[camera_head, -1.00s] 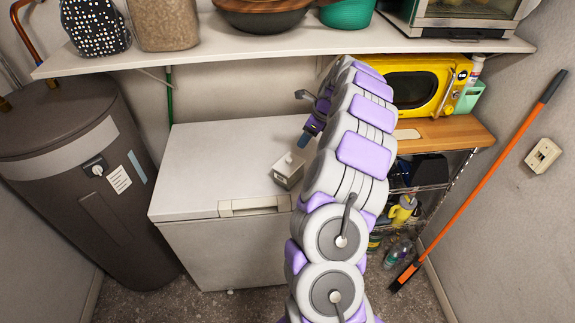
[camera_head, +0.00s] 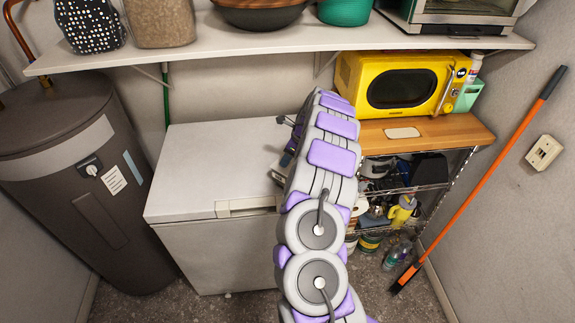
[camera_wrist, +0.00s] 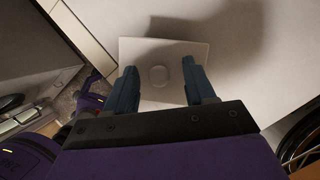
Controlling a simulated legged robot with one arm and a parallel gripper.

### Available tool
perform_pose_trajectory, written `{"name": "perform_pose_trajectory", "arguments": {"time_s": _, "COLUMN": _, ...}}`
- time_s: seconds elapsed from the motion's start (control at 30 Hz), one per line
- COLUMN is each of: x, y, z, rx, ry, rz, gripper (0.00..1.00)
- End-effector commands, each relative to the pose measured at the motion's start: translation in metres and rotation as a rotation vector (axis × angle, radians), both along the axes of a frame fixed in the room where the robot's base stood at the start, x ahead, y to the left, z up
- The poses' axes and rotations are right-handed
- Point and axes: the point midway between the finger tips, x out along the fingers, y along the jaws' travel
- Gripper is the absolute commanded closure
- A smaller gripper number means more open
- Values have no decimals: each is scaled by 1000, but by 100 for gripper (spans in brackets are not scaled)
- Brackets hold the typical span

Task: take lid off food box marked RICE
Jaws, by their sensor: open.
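A pale square box (camera_wrist: 142,51) lies below my gripper in the wrist view, seen from above. A round knob or disc (camera_wrist: 158,75) sits at the middle of its top. No RICE marking can be read. My gripper (camera_wrist: 160,67) is open and empty, with one blue-grey finger on each side of the disc in the picture. I cannot tell how far above the top the fingertips are, or whether they touch it.
The freezer top (camera_head: 210,160) is clear at left. A shelf (camera_head: 290,46) spans above it. At right, a wooden top (camera_head: 450,130) holds a yellow microwave (camera_head: 400,86) and a flat pale plate (camera_head: 403,132). An orange-handled pole (camera_head: 490,170) leans against the right wall.

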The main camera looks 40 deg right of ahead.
Motion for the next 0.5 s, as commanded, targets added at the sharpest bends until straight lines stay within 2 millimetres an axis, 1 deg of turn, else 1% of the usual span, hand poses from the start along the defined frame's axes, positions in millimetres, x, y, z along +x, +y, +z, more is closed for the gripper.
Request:
{"name": "perform_pose_trajectory", "arguments": {"time_s": 0.2, "x": 1, "y": 0, "z": -1, "rx": 0, "ry": -2, "rz": 0, "gripper": 46}}
{"name": "perform_pose_trajectory", "arguments": {"time_s": 0.27, "x": 1, "y": 0, "z": -1, "rx": 0, "ry": -2, "rz": 0, "gripper": 50}}
{"name": "perform_pose_trajectory", "arguments": {"time_s": 0.5, "x": 1, "y": -1, "z": -1, "rx": 0, "ry": -2, "rz": -1, "gripper": 73}}
